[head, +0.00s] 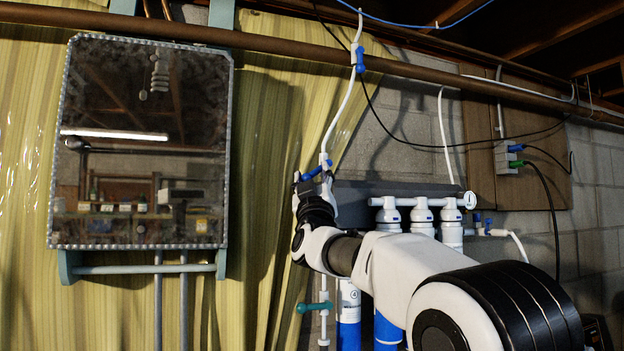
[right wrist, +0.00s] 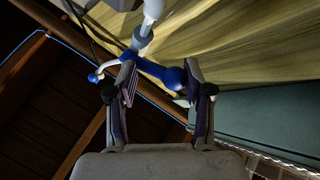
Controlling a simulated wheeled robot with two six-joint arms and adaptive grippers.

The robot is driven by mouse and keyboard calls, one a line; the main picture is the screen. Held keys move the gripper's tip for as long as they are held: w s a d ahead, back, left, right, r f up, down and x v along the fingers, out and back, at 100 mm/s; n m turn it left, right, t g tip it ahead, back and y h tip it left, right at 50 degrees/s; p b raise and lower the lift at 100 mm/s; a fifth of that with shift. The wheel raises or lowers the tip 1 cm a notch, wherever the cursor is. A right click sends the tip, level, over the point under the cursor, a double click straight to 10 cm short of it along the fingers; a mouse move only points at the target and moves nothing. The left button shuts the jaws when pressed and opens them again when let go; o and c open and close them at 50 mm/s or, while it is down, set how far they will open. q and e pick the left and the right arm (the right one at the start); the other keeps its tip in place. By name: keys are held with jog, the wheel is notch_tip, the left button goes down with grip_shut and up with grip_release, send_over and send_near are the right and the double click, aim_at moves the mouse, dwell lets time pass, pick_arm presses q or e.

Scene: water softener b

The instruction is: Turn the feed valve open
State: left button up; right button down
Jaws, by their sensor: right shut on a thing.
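A blue valve handle (head: 317,171) sits at the lower end of a white pipe (head: 346,100), left of the filter housings. My right gripper (head: 315,185) reaches up to it from below. In the right wrist view the blue handle (right wrist: 163,72) lies between the two fingers of my right gripper (right wrist: 160,75), which is shut on it. The handle slants across the pipe. The fingers hide part of the valve in the head view. My left gripper is not in view.
Another blue valve (head: 360,59) sits higher on the pipe, and a teal valve (head: 315,306) lower down. White filter housings (head: 421,215) hang to the right. A mirrored cabinet (head: 145,140) is on the left. A brown pipe (head: 270,43) crosses overhead.

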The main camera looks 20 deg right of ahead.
jog(key=shift+s+d+r, duration=0.1)
jog(key=shift+s+r, duration=0.2)
jog(key=shift+r, duration=0.3)
jog(key=shift+c, duration=2.3)
grip_release()
jog(key=shift+w, duration=0.15)
jog(key=shift+o, duration=0.2)
jog(key=shift+w+f, duration=0.3)
jog(key=shift+f, duration=0.1)
jog(key=v, duration=1.2)
